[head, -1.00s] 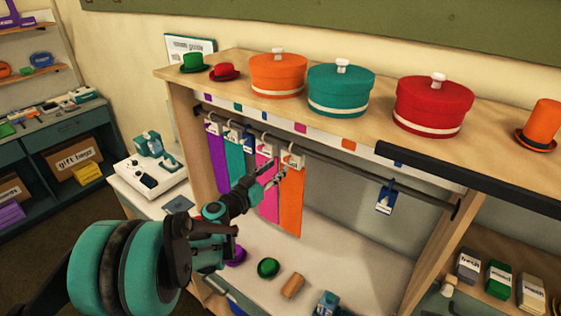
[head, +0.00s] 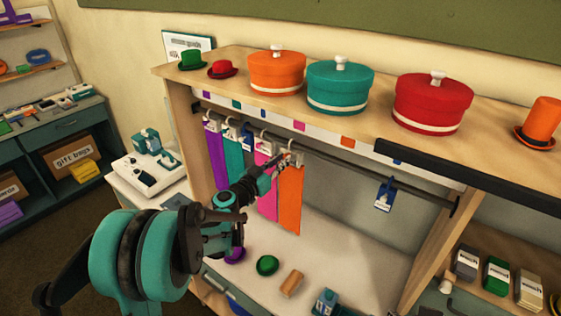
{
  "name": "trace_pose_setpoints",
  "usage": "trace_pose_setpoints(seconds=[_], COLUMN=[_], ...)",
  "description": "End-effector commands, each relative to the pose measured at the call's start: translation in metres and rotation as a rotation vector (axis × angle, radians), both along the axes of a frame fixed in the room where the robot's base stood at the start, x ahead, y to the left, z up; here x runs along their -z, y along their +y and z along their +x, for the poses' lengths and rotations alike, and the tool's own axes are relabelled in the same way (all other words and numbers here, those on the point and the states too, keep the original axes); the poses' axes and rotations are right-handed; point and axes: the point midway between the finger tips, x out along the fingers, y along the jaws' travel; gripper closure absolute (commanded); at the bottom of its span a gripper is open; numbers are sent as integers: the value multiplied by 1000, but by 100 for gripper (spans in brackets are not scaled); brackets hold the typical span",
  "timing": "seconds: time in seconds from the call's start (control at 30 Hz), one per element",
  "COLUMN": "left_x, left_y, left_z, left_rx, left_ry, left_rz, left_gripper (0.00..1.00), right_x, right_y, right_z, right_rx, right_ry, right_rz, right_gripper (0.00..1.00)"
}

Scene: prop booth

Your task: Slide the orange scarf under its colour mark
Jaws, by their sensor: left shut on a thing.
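The orange scarf (head: 290,202) hangs from the dark rail (head: 335,163) by a pale hanger, at the right end of the row of scarves. The orange colour mark (head: 347,142) is on the white strip above the rail, to the right of the scarf. My left gripper (head: 283,161) is at the top of the orange scarf, shut on its hanger, and partly covers the pink scarf behind. My right gripper is not in view.
Purple (head: 216,157), teal (head: 234,160) and pink (head: 267,190) scarves hang to the left. A blue tag (head: 384,195) hangs farther right; the rail between is clear. Round boxes stand on the shelf top, and small items lie on the counter below.

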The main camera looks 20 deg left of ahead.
Motion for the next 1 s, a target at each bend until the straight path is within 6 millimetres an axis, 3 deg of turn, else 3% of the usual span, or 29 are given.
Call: trace_pose_setpoints(seconds=[0.27,0.7,1.0], left_x=[1,1,0], left_y=[-39,-144,-175], left_z=[-14,-52,-63], left_rx=[6,7,2], left_ry=[0,0,0], left_rz=[-1,0,0], left_gripper=[100,100,100], right_x=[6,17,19], right_y=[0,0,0], right_z=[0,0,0], right_rx=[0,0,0], right_ry=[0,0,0], right_rz=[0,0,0], right_gripper=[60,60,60])
